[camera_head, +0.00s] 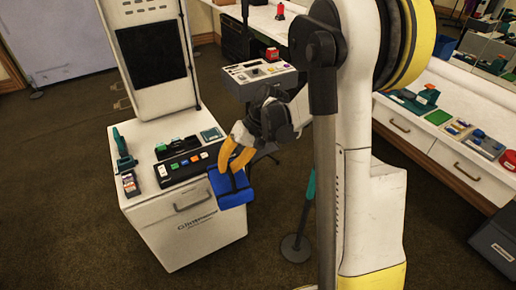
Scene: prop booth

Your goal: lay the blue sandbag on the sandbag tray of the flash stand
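The blue sandbag (232,190) hangs at the yellow fingertips of my gripper (230,168), near the front right corner of the white cabinet. My fingers appear closed on its upper part, and the bag is tilted. A thin teal pole (309,196) with a round grey base (295,248) stands on the floor to the right of the bag, partly hidden behind my arm. It may be the flash stand with its sandbag tray, but I cannot tell for sure.
The white cabinet (178,225) carries a black button panel (190,166) and several small items. A grey console (262,75) stands behind my gripper. White drawers (452,150) line the right, with a dark box (497,240) in front. Brown carpet is clear between the cabinet and the round base.

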